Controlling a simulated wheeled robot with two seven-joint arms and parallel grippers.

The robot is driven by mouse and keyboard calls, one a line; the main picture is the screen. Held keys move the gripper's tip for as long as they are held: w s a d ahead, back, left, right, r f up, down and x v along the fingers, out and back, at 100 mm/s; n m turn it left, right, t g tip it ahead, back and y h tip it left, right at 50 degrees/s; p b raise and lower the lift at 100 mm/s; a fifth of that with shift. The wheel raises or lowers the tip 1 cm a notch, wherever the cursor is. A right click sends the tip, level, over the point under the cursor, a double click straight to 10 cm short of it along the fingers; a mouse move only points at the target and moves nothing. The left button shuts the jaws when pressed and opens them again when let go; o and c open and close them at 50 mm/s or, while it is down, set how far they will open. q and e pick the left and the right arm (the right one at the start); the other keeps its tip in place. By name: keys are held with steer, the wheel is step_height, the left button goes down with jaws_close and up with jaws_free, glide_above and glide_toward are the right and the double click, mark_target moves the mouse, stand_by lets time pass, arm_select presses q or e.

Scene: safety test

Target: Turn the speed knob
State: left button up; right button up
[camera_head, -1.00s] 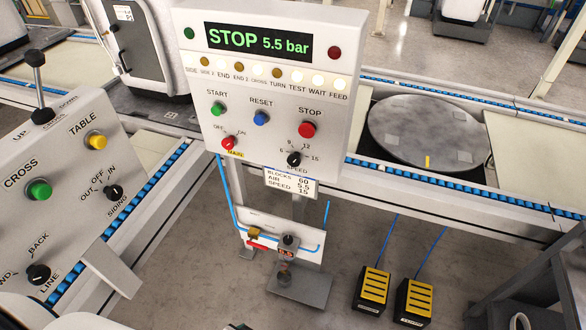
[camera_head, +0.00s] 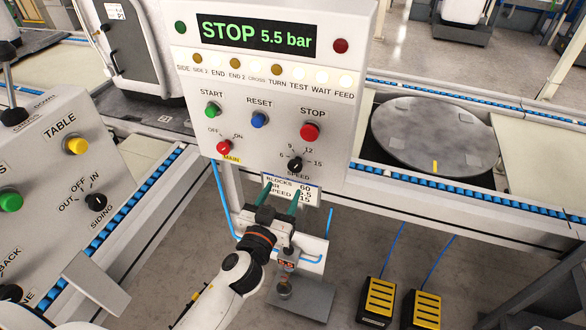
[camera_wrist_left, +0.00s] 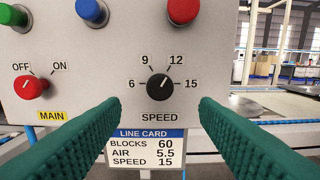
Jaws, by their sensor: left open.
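The black speed knob (camera_head: 295,164) is at the lower right of the white control panel (camera_head: 335,110), ringed by 6, 9, 12 and 15. In the left wrist view the knob (camera_wrist_left: 159,87) has its white mark pointing up and slightly right, between 9 and 12. My left gripper (camera_head: 280,198) is open and empty, just below and in front of the panel. In the wrist view its green fingers lie left and right of the knob, apart from it. The line card (camera_wrist_left: 147,148) under the knob reads SPEED 15. My right gripper is not in view.
A red MAIN knob (camera_head: 224,147), green START (camera_head: 214,110), blue RESET (camera_head: 259,120) and red STOP (camera_head: 310,132) buttons sit near the speed knob. The display (camera_head: 258,36) reads STOP 5.5 bar. A second panel (camera_head: 62,190) stands left. A conveyor rail (camera_head: 440,195) runs behind.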

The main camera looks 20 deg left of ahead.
mark_target(293, 168)
arm_select(q)
steer(key=w, duration=0.8)
steer(key=shift+w+d+f+p, duration=0.1)
steer(key=shift+w+d+p, duration=0.05)
steer(key=shift+w+p, duration=0.2)
steer(key=c, duration=1)
steer(key=shift+m, duration=0.4)
steer(key=m, duration=1.1)
steer(key=shift+p, duration=0.3)
